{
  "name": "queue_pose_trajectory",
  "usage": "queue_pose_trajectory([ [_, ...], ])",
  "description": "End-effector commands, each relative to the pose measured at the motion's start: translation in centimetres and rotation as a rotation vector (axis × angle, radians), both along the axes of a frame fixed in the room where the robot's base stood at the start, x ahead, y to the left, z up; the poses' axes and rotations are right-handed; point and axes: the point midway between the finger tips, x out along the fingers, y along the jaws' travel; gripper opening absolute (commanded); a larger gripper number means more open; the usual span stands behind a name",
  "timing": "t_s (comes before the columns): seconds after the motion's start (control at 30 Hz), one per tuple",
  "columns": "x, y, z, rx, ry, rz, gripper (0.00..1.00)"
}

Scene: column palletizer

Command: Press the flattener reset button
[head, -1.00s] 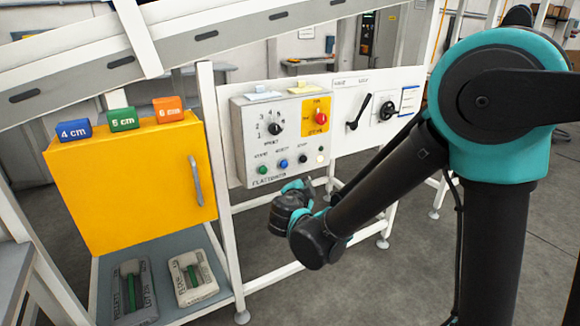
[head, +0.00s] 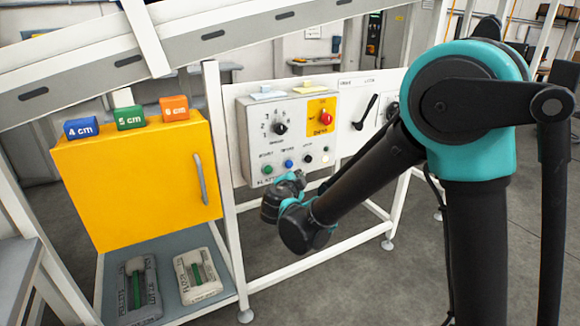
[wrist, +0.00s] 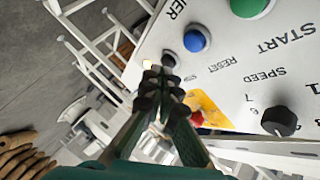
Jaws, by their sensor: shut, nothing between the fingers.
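The flattener control box (head: 255,140) is a pale panel on a white frame. Its blue button (head: 288,164) sits between a green button (head: 267,169) and a black button (head: 307,158). In the wrist view, upside down, the blue button (wrist: 197,40) has the word RESET beside it, and the green button (wrist: 250,6) has START. My gripper (wrist: 161,76) is shut and empty. Its tips appear close to the black button (wrist: 171,58), beside the blue one; I cannot tell whether they touch the panel. In the head view my wrist is just below the box, and the fingertips are not clear.
The box also carries a dial (head: 281,128) and a red knob (head: 326,118) on a yellow plate. A lever (head: 364,112) is to the right. A yellow cabinet (head: 130,185) stands left, with labelled blocks on top. White frame bars (head: 330,238) run below the panel.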

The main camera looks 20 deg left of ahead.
Motion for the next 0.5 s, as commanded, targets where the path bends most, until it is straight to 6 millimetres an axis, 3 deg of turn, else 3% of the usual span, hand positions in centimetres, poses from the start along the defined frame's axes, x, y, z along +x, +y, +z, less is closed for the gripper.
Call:
queue_pose_trajectory([
  [0.2,1.7,1.9,0.0,0.0,0.0,-0.001,0.0],
  [0.5,2.5,2.8,0.0,0.0,0.0,-0.001,0.0],
])
